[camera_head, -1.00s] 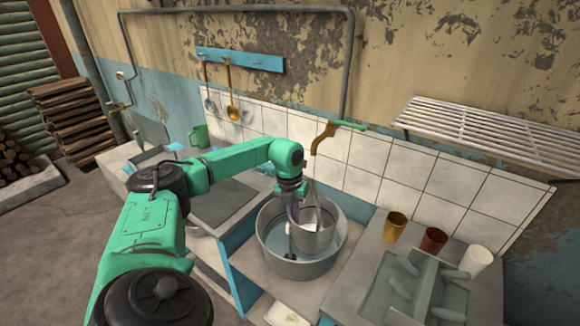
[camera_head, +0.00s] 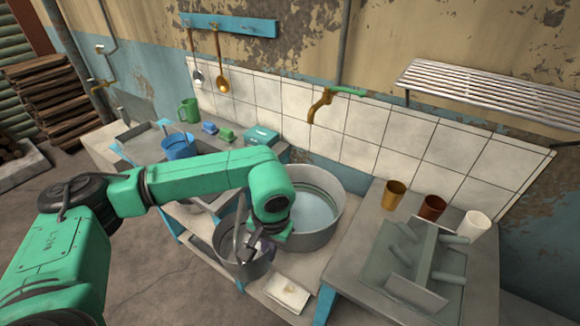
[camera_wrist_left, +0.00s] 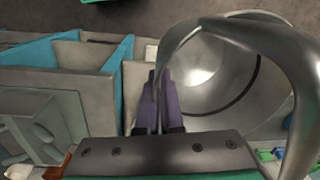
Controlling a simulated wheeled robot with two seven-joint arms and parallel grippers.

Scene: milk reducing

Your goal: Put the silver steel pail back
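The silver steel pail (camera_head: 232,262) hangs upright in front and to the left of the large metal basin (camera_head: 325,232). My left gripper (camera_head: 252,246) is above it, partly hidden by its own arm. Whether the pail's base touches anything is hidden. My right gripper is not in view.
The basin holds water and sits under a brass tap (camera_head: 318,103). A blue bucket (camera_head: 179,147), green mug (camera_head: 188,110) and teal box (camera_head: 262,135) stand on the left counter. Several cups stand right, beside a sink rack (camera_head: 420,265). A pale slab (camera_head: 288,293) lies on the low shelf.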

